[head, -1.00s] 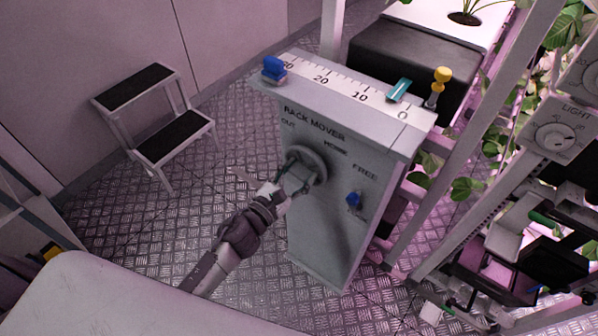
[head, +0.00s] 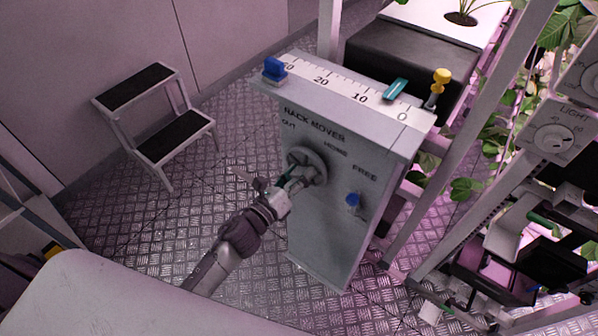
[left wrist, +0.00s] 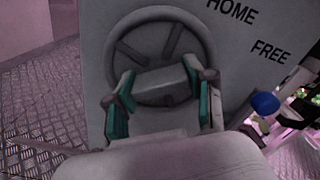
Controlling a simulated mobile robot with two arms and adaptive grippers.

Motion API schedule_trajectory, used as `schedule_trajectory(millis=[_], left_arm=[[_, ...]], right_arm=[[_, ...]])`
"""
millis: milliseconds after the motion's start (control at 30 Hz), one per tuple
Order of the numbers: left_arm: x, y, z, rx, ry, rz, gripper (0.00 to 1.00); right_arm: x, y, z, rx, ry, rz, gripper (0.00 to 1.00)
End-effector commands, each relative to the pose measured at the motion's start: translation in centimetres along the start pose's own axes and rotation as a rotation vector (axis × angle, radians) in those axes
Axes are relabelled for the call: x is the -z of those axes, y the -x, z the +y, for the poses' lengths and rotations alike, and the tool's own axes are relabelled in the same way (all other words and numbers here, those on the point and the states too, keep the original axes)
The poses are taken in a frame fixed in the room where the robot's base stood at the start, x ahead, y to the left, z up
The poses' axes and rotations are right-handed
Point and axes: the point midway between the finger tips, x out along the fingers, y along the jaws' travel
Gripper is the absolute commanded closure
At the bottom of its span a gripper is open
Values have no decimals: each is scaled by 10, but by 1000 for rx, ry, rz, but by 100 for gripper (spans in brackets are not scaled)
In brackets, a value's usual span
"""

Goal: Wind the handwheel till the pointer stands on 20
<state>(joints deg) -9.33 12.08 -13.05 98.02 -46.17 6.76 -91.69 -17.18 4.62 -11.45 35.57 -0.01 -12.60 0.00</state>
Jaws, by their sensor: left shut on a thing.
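The grey handwheel (head: 314,156) is on the front of the rack mover box (head: 330,225). My left gripper (head: 291,183) reaches it from the lower left. In the left wrist view the gripper's teal-padded fingers (left wrist: 163,92) are shut on the wheel's grey grip block (left wrist: 160,80), one finger on each side, low on the wheel rim (left wrist: 203,36). The teal pointer (head: 396,89) stands between 0 and 10 on the white scale (head: 340,86) on top of the box. My right gripper is not in view.
A blue block (head: 274,70) sits at the scale's far end, a yellow-topped knob (head: 441,77) beyond the 0 end. A blue knob (head: 353,200) is below FREE. A step stool (head: 155,115) stands left on open metal floor. Plant racks (head: 500,150) stand right.

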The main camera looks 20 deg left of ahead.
Motion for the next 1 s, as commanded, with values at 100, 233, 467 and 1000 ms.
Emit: schedule_trajectory(millis=[100,233,467,1000], left_arm=[[-4,-1,-1,2,111,-5,81],[-4,-2,-2,3,235,-6,81],[-4,-2,-1,4,453,-5,81],[-6,-2,-2,6,965,-5,81]], right_arm=[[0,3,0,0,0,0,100],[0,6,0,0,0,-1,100],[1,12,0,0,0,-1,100],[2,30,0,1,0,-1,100]])
